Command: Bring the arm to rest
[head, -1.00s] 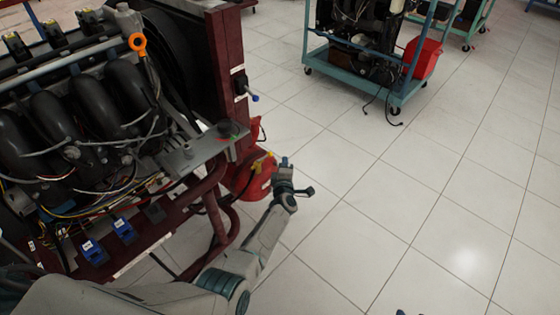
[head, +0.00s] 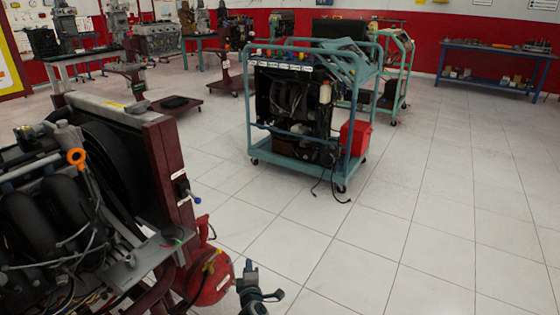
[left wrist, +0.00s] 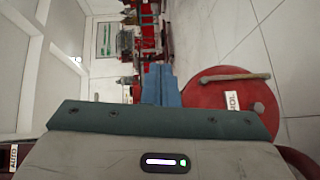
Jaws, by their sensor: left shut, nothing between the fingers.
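My left gripper (head: 250,272) is at the bottom of the head view, just right of a red rounded canister (head: 207,278) beside the engine stand. It is shut and empty. In the left wrist view its closed blue fingers (left wrist: 160,84) point up the picture, with the red canister (left wrist: 258,98) close to their right. Whether they touch it I cannot tell. Most of my left arm is below the frame. My right gripper is not in view.
An engine trainer (head: 160,160) on a dark red frame fills the left. A teal wheeled trainer cart (head: 262,142) with a red box (head: 355,137) stands ahead, cables trailing on the floor. A blue workbench (head: 490,52) is at the back right. The tiled floor at right is clear.

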